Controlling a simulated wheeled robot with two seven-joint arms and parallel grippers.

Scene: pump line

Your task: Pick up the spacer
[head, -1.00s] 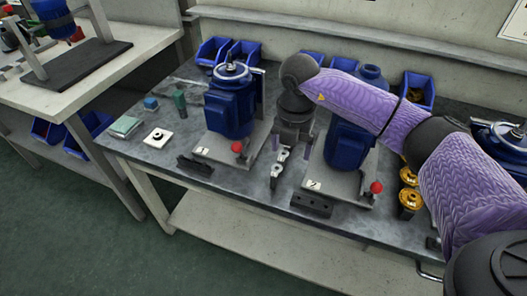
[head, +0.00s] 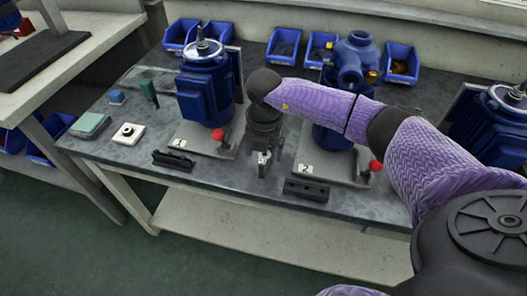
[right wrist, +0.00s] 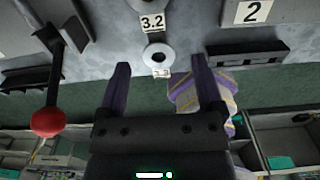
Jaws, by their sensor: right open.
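A small pale ring with a dark hole, apparently the spacer (right wrist: 158,57), lies on the grey bench in the right wrist view. A tag reading 3.2 (right wrist: 152,21) sits beside it. My right gripper (right wrist: 159,68) is open and empty, with the ring just beyond and between its fingertips, not gripped. In the head view my right gripper (head: 263,163) points down between the two pump stands and hides most of that spot. My left gripper is not in view.
A blue motor (head: 205,90) on stand 1 and a blue pump (head: 352,65) on stand 2 flank the gripper. A red knob (right wrist: 47,122) is close by. A black block (head: 306,190) and a black bracket (head: 173,160) lie along the bench's front edge.

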